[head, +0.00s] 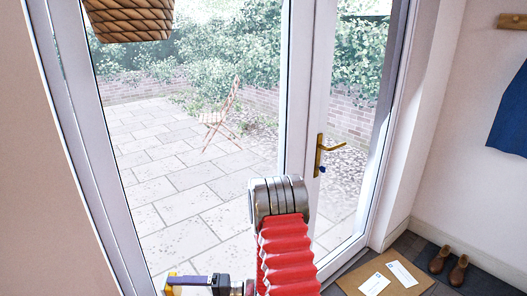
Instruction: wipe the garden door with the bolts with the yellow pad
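The garden door is a white-framed glazed door with a large glass pane (190,170) and a narrower glazed leaf on its right. A brass handle (327,147) with a small blue piece below it sits on the middle upright. I cannot make out any bolts. My gripper (186,284) is low at the left in front of the glass, partly cut off by the bottom edge. Small yellow patches (171,276) show at its end; I cannot tell whether they are the yellow pad. Whether it is open or shut is unclear, as is any contact with the glass.
A woven shade (130,20) hangs at the top left. A doormat (408,268) with white envelopes lies at the door's foot at right, beside brown boots (448,264). A blue garment (510,118) hangs on the right wall. A folding chair (218,118) stands outside.

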